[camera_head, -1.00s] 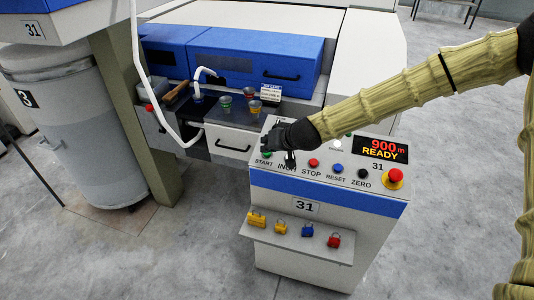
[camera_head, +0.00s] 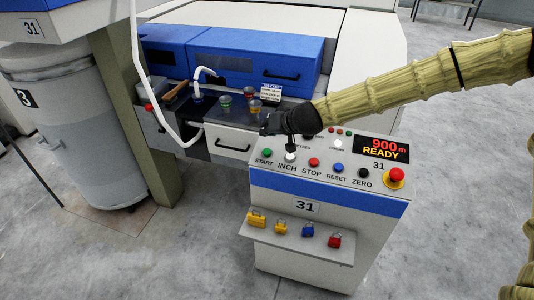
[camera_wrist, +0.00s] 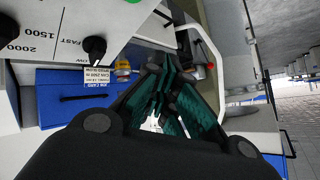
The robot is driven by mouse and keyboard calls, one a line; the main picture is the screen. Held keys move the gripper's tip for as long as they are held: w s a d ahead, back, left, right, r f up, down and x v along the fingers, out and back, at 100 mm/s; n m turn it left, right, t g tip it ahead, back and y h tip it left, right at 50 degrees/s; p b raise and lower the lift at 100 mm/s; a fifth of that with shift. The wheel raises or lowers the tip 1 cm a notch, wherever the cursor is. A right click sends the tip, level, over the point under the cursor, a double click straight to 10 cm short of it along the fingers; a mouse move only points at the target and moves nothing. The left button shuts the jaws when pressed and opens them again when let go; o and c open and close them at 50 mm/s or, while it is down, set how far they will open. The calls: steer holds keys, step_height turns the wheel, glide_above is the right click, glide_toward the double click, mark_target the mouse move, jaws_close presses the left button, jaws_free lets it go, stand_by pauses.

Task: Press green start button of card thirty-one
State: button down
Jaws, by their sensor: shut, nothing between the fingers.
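The green START button (camera_head: 267,153) is at the left end of the button row on the sloped panel of console 31 (camera_head: 325,185). It is in plain view, with nothing covering it. The console display (camera_head: 381,150) reads 900 m READY. My gripper (camera_head: 270,129) is shut and empty, raised above the panel's back left edge, beyond the START button and apart from it. In the wrist view its green-padded fingers (camera_wrist: 168,95) are close together in the middle. The START button cannot be made out there.
White INCH (camera_head: 290,157), red STOP (camera_head: 314,162), blue RESET and black ZERO buttons follow to the right. A red emergency stop (camera_head: 396,175) sits at the panel's right. Several padlocks (camera_head: 308,230) are on the front ledge. Cups (camera_head: 225,102) stand on the shelf behind.

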mark_target(268, 151)
steer(key=shift+w+d+f+b, duration=0.1)
steer(key=shift+w+f+b, duration=0.2)
steer(key=shift+f+b, duration=0.7)
steer(key=shift+w+d+f+b, duration=0.1)
steer(key=shift+w+f+b, duration=0.3)
steer(key=shift+f, duration=1)
steer(key=shift+w+d+f+b, duration=0.1)
steer(key=shift+w+f+b, duration=0.1)
steer(key=shift+f+b, duration=0.8)
steer(key=shift+f, duration=0.35)
steer(key=shift+w+f, duration=0.1)
steer(key=shift+f, duration=0.15)
steer(key=shift+w+f+b, duration=0.1)
steer(key=shift+f+b, duration=0.25)
steer(key=shift+f, duration=0.15)
steer(key=shift+r, duration=0.1)
steer(key=shift+s+r+p, duration=0.25)
steer(key=shift+r+p, duration=0.35)
steer(key=shift+r, duration=0.2)
steer(key=shift+r, duration=0.1)
steer(key=r+p, duration=0.2)
steer(key=r, duration=0.1)
steer(key=s+r+p, duration=0.1)
steer(key=shift+s+a+r, duration=0.1)
steer(key=shift+a+r, duration=0.15)
steer(key=shift+r, duration=0.05)
